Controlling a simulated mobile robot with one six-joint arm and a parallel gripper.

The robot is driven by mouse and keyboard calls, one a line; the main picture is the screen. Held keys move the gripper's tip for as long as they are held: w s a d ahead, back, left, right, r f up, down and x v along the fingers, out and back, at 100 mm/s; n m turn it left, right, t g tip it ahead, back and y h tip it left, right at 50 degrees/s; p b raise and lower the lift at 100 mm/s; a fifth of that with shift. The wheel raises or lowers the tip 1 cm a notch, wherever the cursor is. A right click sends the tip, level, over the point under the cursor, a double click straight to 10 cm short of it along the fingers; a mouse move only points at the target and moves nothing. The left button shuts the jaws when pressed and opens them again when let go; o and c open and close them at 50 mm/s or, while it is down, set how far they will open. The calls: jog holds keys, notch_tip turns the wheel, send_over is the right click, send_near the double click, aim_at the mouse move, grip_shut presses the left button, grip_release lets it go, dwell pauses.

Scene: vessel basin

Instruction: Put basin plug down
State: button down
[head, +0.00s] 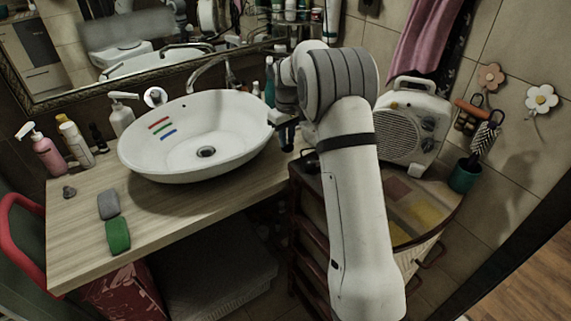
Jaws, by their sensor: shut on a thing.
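My gripper (285,132) is at the right rim of the white basin (190,170), near the counter's back right corner. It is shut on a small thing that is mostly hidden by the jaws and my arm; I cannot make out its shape. The basin is a wide oval bowl with red, green and blue stripes inside. Its round dark drain (206,152) is uncovered at the bottom.
A grey sponge (109,204) and a green sponge (118,235) lie at the counter's front left. A pink bottle (48,156) and other bottles stand at the back left. A radio (412,125) and a teal cup (464,175) stand on the cabinet at right. The front counter middle is clear.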

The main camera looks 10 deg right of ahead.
jog(key=shift+f+p, duration=0.45)
jog(key=shift+f, duration=3.65)
jog(key=c, duration=1.3)
grip_release()
notch_tip(320, 180, up, 12)
jog(key=shift+r+b, duration=0.1)
jog(key=shift+b, duration=0.45)
jog(key=s+r+m+t, duration=0.1)
jog(key=s+r, duration=0.4)
jog(key=s, duration=0.4)
jog(key=s+r+m, duration=0.2)
jog(key=s+r, duration=0.3)
jog(key=s, duration=0.3)
jog(key=s+f+m+t, duration=0.2)
jog(key=s+f, duration=0.1)
jog(key=s, duration=1.8)
jog(key=shift+f, duration=0.15)
jog(key=shift+s, duration=0.1)
